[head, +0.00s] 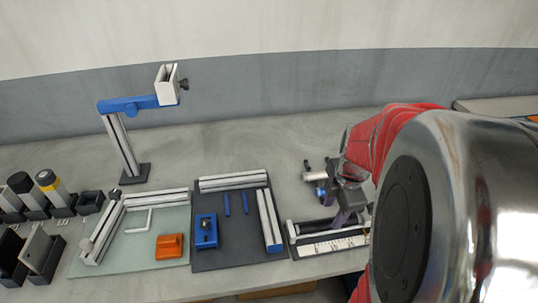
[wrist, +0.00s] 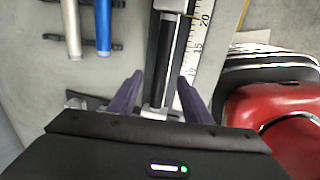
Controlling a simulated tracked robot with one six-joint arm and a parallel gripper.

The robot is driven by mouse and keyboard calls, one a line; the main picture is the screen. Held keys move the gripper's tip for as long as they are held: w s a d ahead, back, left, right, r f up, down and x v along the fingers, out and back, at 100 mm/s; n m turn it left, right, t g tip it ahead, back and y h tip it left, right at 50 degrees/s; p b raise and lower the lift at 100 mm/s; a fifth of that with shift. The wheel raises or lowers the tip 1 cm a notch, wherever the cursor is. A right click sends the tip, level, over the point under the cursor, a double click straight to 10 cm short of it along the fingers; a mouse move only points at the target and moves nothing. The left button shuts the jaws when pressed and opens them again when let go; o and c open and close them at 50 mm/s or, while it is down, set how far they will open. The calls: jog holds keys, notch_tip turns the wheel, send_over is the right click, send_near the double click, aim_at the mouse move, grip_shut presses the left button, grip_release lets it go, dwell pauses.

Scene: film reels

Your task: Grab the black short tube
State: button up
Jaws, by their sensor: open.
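A black short tube (wrist: 160,50) lies lengthwise in a silver channel beside a white ruler (wrist: 203,40) in the wrist view. In the head view its dark length (head: 316,227) shows partly, left of my gripper. My gripper (wrist: 160,77) is open, with one purple finger on each side of the channel and a gap between the fingers and the tube. It holds nothing. In the head view my gripper (head: 347,208) is over the ruler fixture, and my arm hides part of it.
A silver tube (wrist: 70,25) and a blue tube (wrist: 103,25) lie on black supports left of the fixture. A dark mat with a blue block (head: 206,231) and an orange block (head: 169,246) on a pale mat lie farther left. A tall stand (head: 122,145) rises behind.

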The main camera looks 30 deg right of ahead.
aim_at(329, 222)
jog(key=shift+f, duration=0.2)
jog(key=shift+w+d+f, duration=0.1)
jog(key=shift+w+f, duration=0.1)
jog(key=shift+f, duration=1.1)
jog(key=shift+w+d+f, duration=0.1)
jog(key=shift+w+f, duration=0.05)
jog(key=shift+f, duration=1.15)
jog(key=shift+c, duration=0.7)
grip_shut()
